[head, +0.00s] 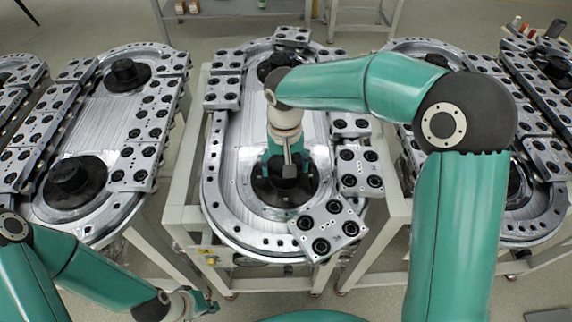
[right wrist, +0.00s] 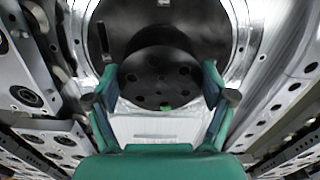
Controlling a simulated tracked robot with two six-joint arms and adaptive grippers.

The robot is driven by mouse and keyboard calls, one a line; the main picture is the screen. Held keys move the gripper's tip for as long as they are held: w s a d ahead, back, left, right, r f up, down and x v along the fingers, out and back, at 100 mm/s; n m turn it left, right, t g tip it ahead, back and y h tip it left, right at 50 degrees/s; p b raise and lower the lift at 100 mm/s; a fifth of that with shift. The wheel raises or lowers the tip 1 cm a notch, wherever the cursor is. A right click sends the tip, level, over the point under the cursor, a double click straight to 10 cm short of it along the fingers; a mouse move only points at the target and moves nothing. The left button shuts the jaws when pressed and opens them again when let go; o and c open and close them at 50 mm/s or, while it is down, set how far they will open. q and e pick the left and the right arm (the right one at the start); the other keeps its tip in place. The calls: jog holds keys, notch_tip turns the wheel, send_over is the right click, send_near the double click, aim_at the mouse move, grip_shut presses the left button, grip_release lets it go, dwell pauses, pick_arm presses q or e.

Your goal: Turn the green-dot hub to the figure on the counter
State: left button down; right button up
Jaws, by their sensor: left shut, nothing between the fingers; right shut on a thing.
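The green-dot hub (head: 285,190) is a black round hub at the near end of the middle ring track. In the right wrist view its face (right wrist: 160,75) fills the upper middle, with a small green dot at its lower edge. My right gripper (head: 287,172) reaches down over the hub from above. In the right wrist view its teal fingers stand on both sides of the hub, shut on it. My left gripper (head: 208,301) is shut and empty at the lower left, apart from the tracks. I cannot make out a counter or its figure.
The middle ring track (head: 222,215) carries several grey carriages with black rollers, one (head: 328,228) close to the right of the hub. A second black hub (head: 275,66) sits at its far end. Similar tracks stand left (head: 105,205) and right, with floor gaps between.

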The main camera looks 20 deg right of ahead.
jog(key=n, duration=0.4)
jog(key=shift+s+n, duration=0.1)
jog(key=shift+n, duration=0.3)
jog(key=n, duration=0.3)
jog(key=shift+n+p, duration=0.3)
jog(key=shift+p, duration=0.05)
jog(key=n, duration=0.4)
jog(key=shift+d+p, duration=0.1)
jog(key=shift+p, duration=0.3)
jog(key=n, duration=0.4)
jog(key=shift+p, duration=0.4)
jog(key=n+p, duration=0.1)
jog(key=n, duration=0.3)
jog(key=shift+n, duration=0.3)
jog(key=n+p, duration=0.1)
jog(key=n, duration=0.2)
jog(key=shift+d+n, duration=0.1)
jog(key=shift+n, duration=0.3)
jog(key=n+p, duration=0.2)
jog(key=n, duration=0.2)
jog(key=shift+w+r, duration=0.1)
jog(key=shift+w, duration=0.1)
jog(key=shift+n+p, duration=0.6)
jog(key=shift+n, duration=1.5)
jog(key=shift+w, duration=0.1)
